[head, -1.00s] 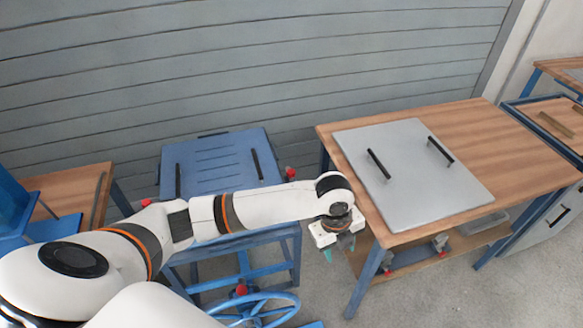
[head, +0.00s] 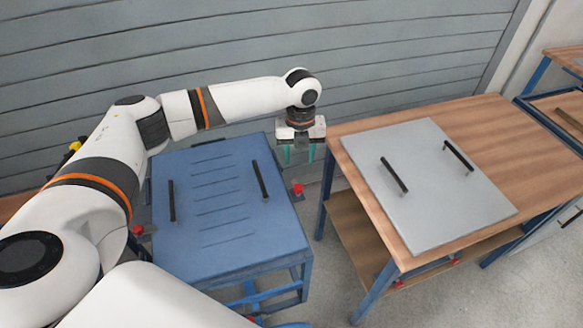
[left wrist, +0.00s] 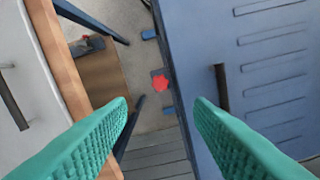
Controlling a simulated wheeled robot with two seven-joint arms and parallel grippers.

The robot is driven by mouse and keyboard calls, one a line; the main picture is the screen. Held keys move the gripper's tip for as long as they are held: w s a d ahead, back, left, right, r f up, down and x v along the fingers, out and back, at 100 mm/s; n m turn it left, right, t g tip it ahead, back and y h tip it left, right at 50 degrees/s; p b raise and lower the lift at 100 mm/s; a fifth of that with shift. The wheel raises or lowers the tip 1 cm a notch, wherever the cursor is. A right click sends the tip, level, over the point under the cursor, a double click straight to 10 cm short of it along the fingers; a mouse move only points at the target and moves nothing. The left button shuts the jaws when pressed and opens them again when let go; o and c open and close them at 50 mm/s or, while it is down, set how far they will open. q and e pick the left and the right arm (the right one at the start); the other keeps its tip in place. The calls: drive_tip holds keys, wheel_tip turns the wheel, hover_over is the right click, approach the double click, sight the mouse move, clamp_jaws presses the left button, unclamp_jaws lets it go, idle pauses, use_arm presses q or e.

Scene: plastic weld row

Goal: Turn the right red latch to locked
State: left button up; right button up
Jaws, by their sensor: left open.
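The right red latch (head: 297,189) is a small red knob on the right side of the blue lidded box (head: 215,240). It also shows in the left wrist view (left wrist: 160,84), near the box edge, between and beyond my fingertips. My left gripper (head: 300,160) is open and empty, with its green fingers pointing down. In the head view it hangs above and behind the latch, apart from it. Another red latch (head: 137,229) shows at the box's left side, partly beside my arm. My right gripper is not in view.
A wooden table (head: 480,125) with a grey plate (head: 425,200) and two black handles stands to the right, with a lower shelf (head: 350,225). A narrow gap separates it from the box. The box lid has two black handles (head: 260,180). A grey slatted wall (head: 400,50) stands behind.

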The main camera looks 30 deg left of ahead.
use_arm(q)
drive_tip(key=p, duration=0.1)
hover_over(298, 186)
drive_tip(key=f, duration=0.4)
drive_tip(key=shift+s+d+f, duration=0.2)
drive_tip(key=shift+f, duration=0.15)
wheel_tip(298, 186, down, 6)
drive_tip(key=shift+w+a+r+p, duration=0.1)
drive_tip(key=shift+w+a+p, duration=0.05)
drive_tip(key=shift+p, duration=0.45)
drive_tip(key=shift+f, duration=0.5)
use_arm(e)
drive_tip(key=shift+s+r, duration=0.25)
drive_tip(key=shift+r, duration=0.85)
use_arm(q)
drive_tip(key=c, duration=1)
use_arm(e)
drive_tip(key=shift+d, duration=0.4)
